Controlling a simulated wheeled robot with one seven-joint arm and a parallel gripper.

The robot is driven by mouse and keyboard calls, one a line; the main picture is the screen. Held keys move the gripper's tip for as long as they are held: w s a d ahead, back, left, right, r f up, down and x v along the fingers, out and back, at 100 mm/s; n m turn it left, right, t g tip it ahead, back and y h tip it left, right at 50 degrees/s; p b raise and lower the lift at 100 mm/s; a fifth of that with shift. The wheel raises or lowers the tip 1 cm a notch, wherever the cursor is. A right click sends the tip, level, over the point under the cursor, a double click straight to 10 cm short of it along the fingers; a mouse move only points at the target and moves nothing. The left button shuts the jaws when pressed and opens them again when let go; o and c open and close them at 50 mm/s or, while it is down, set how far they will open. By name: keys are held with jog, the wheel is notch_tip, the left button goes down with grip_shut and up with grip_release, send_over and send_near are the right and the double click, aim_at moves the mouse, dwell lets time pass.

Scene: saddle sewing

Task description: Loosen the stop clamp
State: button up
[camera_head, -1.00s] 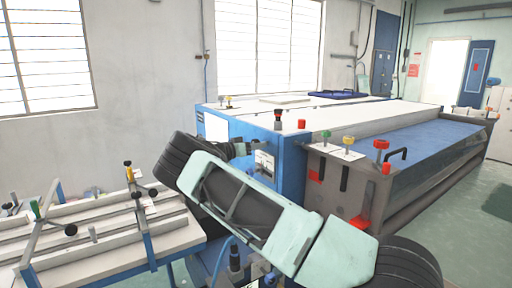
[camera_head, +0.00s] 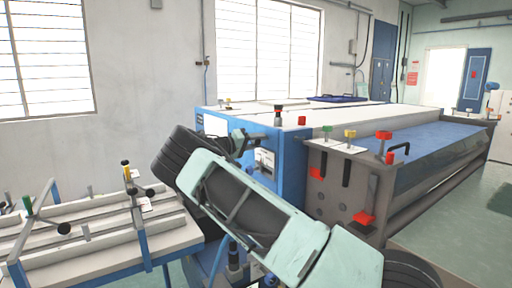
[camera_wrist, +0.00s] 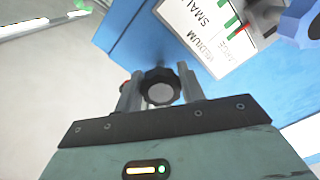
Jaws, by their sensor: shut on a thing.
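In the wrist view, my gripper (camera_wrist: 161,92) has its two grey fingers on either side of a black lobed knob (camera_wrist: 161,88) with a grey centre. The gripper is shut on this knob, which appears to be the stop clamp's. It stands at the blue machine side, by a white size label (camera_wrist: 205,32) reading SMALL and MEDIUM, with a third word partly hidden.
The long blue and white machine (camera_head: 292,165) fills the middle and right, with a red button (camera_head: 302,120) on top and coloured knobs (camera_head: 383,138) along its near edge. A low bench (camera_head: 110,258) with rails and small clamps stands at left. Floor at right is clear.

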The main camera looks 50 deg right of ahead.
jog(key=n, duration=0.6)
jog(key=shift+r, duration=0.1)
jog(key=n+p, duration=0.1)
jog(key=n, duration=0.2)
jog(key=shift+r+n+p, duration=0.1)
jog(key=shift+n+p, duration=0.25)
jog(key=shift+n, duration=0.05)
jog(key=shift+n+p, duration=0.55)
jog(key=shift+n, duration=0.75)
jog(key=o, duration=1)
jog(key=shift+a, duration=0.1)
jog(key=b+v, duration=0.4)
jog(key=v, duration=1.3)
jog(key=shift+a+b, duration=0.2)
jog(key=shift+b, duration=0.2)
